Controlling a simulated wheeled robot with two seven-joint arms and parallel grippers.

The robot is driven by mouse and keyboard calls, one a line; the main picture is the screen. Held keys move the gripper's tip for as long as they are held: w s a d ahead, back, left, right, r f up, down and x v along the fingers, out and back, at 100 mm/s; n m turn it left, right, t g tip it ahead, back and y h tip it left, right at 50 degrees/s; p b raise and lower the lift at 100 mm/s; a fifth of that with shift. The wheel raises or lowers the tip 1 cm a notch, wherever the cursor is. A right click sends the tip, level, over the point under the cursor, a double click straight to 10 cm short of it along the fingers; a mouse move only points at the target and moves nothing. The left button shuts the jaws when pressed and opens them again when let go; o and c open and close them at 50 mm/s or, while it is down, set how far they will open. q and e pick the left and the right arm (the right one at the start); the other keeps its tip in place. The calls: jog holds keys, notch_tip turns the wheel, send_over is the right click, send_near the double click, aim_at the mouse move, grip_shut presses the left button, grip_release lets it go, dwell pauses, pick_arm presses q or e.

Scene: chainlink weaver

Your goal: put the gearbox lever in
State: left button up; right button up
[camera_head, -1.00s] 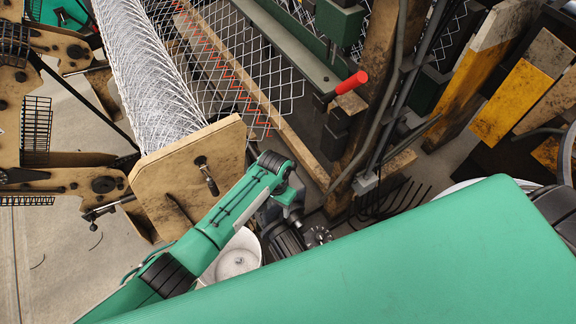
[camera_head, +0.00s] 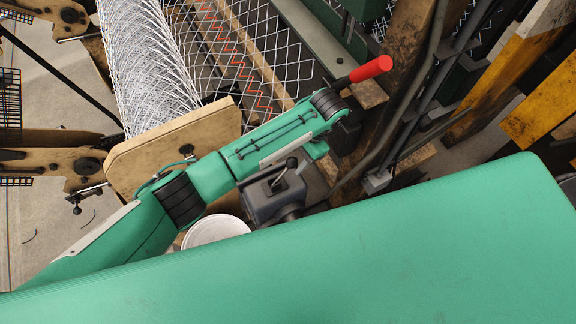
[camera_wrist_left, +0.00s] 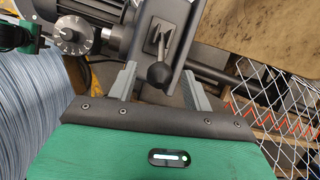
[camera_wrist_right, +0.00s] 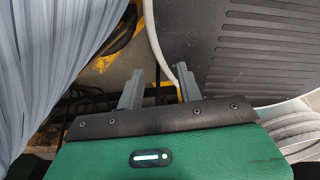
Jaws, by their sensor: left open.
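The gearbox lever (camera_head: 286,171), dark with a ball knob, stands in a slot on top of the grey gearbox (camera_head: 262,203). In the left wrist view the lever's black knob (camera_wrist_left: 160,74) shows between the two grey fingers of my left gripper (camera_wrist_left: 160,80). The fingers are spread, with a visible gap on each side of the knob. In the head view my left arm reaches over the gearbox, and its fingers are not clear there. My right gripper (camera_wrist_right: 160,80) is open and empty in the right wrist view.
A wooden end plate (camera_head: 155,150) and a wire mesh roll (camera_head: 150,70) stand left of the gearbox. A red-handled lever (camera_head: 372,68) is near my left wrist.

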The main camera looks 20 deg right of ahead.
aim_at(289, 165)
pick_arm(q)
jog(key=p+x, duration=0.1)
jog(key=x, duration=0.3)
jog(key=shift+a, duration=0.1)
jog(key=shift+a+f, duration=0.2)
jog(key=shift+f, duration=0.4)
pick_arm(e)
jog(key=shift+w+d+r, duration=0.55)
jog(key=shift+w+r, duration=0.05)
jog(key=shift+w, duration=0.15)
